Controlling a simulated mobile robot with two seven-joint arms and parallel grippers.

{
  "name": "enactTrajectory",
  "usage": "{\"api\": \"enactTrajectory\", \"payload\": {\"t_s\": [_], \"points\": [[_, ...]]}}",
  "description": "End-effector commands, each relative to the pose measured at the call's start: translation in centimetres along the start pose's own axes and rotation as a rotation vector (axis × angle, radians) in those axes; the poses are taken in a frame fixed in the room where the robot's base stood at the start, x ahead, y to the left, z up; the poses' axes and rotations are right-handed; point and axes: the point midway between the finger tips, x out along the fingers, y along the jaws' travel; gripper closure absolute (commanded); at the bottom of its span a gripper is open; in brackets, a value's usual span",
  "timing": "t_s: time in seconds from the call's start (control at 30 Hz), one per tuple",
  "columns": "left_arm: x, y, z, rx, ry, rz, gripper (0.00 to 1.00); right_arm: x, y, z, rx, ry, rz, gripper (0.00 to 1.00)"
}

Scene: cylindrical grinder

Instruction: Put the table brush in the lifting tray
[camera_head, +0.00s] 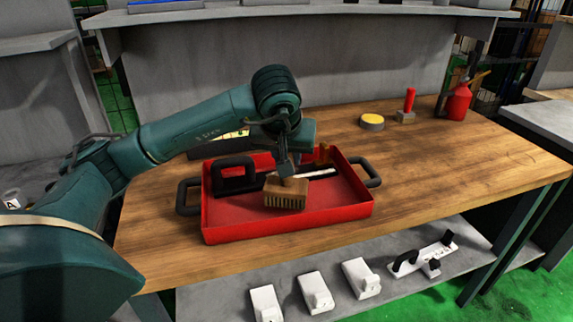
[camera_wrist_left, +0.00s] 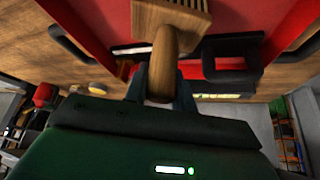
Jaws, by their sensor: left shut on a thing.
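The table brush (camera_head: 285,194) has a wooden block with pale bristles facing down. It is over the floor of the red lifting tray (camera_head: 225,232), inside the tray's walls; I cannot tell whether it touches the floor. My left gripper (camera_head: 288,172) comes down from above and is shut on the brush's handle. In the left wrist view the brush's wooden handle (camera_wrist_left: 166,50) runs into my left gripper (camera_wrist_left: 162,88), with the red tray (camera_wrist_left: 112,22) beyond. My right gripper is not in view.
The tray also holds a black-handled tool (camera_head: 234,176). On the wooden table (camera_head: 440,170) stand a round yellow-topped tin (camera_head: 372,121), a red-handled brush (camera_head: 408,105) and a red oil can (camera_head: 459,103). The table right of the tray is clear. White items lie on the shelf below (camera_head: 400,285).

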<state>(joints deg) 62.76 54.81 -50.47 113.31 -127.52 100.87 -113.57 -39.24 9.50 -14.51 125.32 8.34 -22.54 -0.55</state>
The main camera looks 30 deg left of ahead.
Motion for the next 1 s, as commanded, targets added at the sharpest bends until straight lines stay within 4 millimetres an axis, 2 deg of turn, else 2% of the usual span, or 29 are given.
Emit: {"api": "enactTrajectory", "payload": {"t_s": [0.13, 0.5, 0.53, 0.77, 1.0], "points": [[1.8, 0.0, 1.1, 0.000, -0.001, -0.001, 1.00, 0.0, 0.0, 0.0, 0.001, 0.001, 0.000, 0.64], [2.3, 0.0, 1.3, -0.001, 0.001, -0.001, 1.00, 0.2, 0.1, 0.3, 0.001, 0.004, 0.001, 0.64], [2.2, 0.0, 1.3, 0.000, 0.000, -0.001, 0.73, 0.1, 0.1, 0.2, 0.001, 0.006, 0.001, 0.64], [2.2, 0.0, 1.2, 0.000, -0.001, -0.001, 0.54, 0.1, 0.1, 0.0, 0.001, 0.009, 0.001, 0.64], [2.1, 0.0, 1.2, 0.000, -0.001, -0.001, 0.53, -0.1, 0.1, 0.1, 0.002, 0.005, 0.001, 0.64]]}}
